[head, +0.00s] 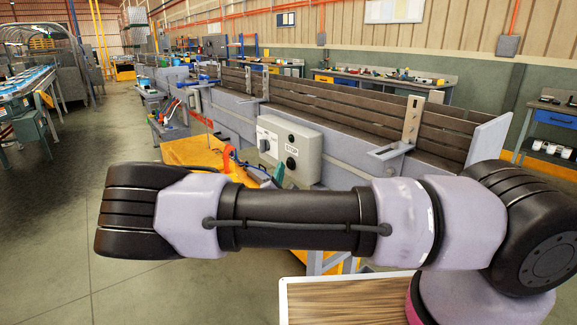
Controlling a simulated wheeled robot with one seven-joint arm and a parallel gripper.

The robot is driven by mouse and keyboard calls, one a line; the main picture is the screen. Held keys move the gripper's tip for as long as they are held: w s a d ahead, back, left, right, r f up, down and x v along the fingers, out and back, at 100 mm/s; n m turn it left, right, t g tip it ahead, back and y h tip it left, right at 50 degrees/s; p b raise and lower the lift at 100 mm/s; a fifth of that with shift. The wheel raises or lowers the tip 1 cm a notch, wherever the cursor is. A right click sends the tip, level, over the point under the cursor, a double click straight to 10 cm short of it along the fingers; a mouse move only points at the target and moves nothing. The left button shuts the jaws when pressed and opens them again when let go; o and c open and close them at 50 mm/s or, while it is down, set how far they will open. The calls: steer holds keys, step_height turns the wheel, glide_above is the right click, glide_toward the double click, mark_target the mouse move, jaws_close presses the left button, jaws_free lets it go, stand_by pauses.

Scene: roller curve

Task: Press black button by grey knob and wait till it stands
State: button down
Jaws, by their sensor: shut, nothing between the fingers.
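A grey control box (306,150) stands on the machine's near side, in the middle of the head view. Its face has a small black round part (291,138) above a STOP label and a larger black button (291,163) below it. To their left is a pale plate with a small grey knob (264,145). These parts are small, and I cannot tell which black one the task means. My arm crosses the view just below the box and hides what is behind it. My gripper is not in view.
A long grey machine with dark slats (355,110) runs behind the box. A yellow table (190,152) with tools, partly hidden by my arm, stands to its left. A wood-topped surface (345,305) is at the bottom. Open floor (60,220) lies left.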

steer(key=shift+s+a, duration=0.75)
steer(key=shift+a, duration=0.3)
steer(key=shift+s+a, duration=0.7)
steer(key=shift+a, duration=0.35)
